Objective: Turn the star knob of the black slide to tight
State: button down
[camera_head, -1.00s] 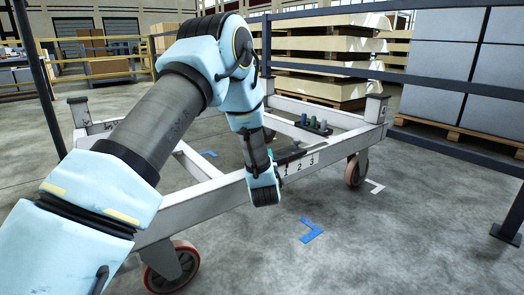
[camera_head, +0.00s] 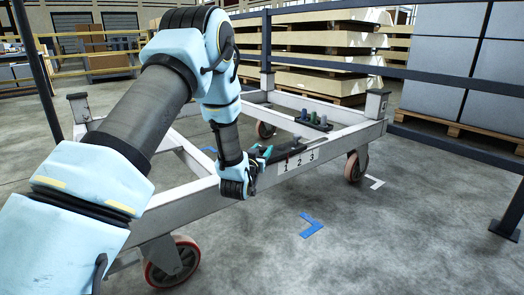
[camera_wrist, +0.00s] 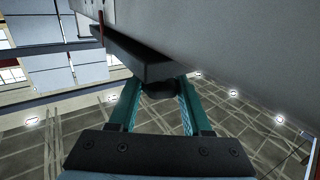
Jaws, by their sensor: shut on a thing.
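The black slide (camera_head: 287,150) sits on the front rail of the white trolley, beside the 1 2 3 label (camera_head: 298,161). In the wrist view it is a long dark block (camera_wrist: 140,55) along a pale rail. The star knob (camera_wrist: 160,90) is a dark round shape at the slide's near end, between my teal fingers; its lobes are too dark to make out. My gripper (camera_head: 260,158) is at the rail, left of the label, and is shut on the knob. It also shows in the wrist view (camera_wrist: 159,84). In the head view my gripper hides the knob.
The trolley frame (camera_head: 200,205) stands on red-rimmed wheels (camera_head: 172,262). Green, grey and blue pegs (camera_head: 314,117) stand in a holder behind the slide. A dark guard rail (camera_head: 460,145) runs at the right. The floor in front, with a blue corner mark (camera_head: 311,225), is clear.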

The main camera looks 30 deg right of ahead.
jog(key=shift+c, duration=1.7)
grip_release()
jog(key=p+v, duration=0.2)
jog(key=v, duration=0.9)
jog(key=shift+p, duration=0.4)
